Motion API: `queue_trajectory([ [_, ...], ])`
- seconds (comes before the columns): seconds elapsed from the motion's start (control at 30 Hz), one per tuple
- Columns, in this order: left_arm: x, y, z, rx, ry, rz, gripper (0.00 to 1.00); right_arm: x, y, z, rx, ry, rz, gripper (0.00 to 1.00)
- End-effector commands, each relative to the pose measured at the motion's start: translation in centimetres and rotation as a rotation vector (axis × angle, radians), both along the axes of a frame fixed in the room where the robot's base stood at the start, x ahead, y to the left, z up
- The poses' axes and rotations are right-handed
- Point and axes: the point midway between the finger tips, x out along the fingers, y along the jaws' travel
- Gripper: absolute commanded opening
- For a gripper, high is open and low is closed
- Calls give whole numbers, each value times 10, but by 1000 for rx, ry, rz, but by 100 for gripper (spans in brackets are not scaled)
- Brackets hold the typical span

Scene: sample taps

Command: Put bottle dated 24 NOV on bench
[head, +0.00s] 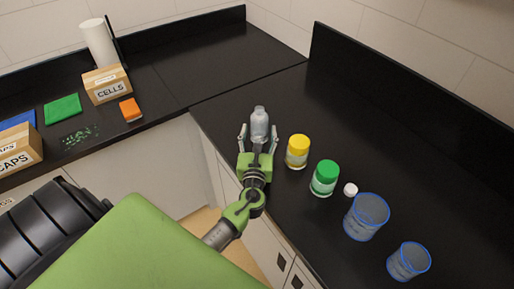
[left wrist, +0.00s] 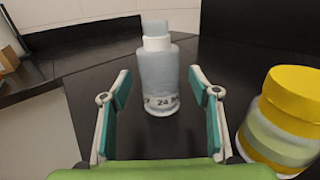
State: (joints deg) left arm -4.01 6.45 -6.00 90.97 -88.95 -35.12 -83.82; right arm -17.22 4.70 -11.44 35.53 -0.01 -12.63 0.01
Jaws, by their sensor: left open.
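A grey translucent bottle (head: 259,124) stands upright on the black bench (head: 330,110). In the left wrist view the bottle (left wrist: 158,75) has a label near its base that reads "24 N", the rest of it cut off by the curve. My left gripper (head: 258,138) is open, its fingers spread to either side of the near side of the bottle. In the left wrist view the bottle stands just beyond and between the fingertips (left wrist: 160,88), with gaps on both sides. My right gripper is not in view.
A yellow-lidded jar (head: 298,151) stands close to the right of my left gripper. Further right are a green-lidded jar (head: 325,178), a small white cap (head: 350,189) and two blue-rimmed beakers (head: 367,217).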

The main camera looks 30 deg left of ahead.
Motion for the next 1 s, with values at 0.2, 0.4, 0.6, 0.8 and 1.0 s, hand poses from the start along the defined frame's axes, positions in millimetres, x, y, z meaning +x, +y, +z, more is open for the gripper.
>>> queue_trajectory([
  [0.2,-43,-24,-3,-2,0,0,56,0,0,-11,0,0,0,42],
  [0.4,-74,-40,-2,-1,0,0,56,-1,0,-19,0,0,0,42],
  [0.6,-87,-47,0,0,-1,2,56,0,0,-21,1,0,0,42],
  [0.8,-88,-48,1,0,-2,2,56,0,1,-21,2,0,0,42],
  [1.0,-88,-48,1,0,-2,2,56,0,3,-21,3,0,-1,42],
])
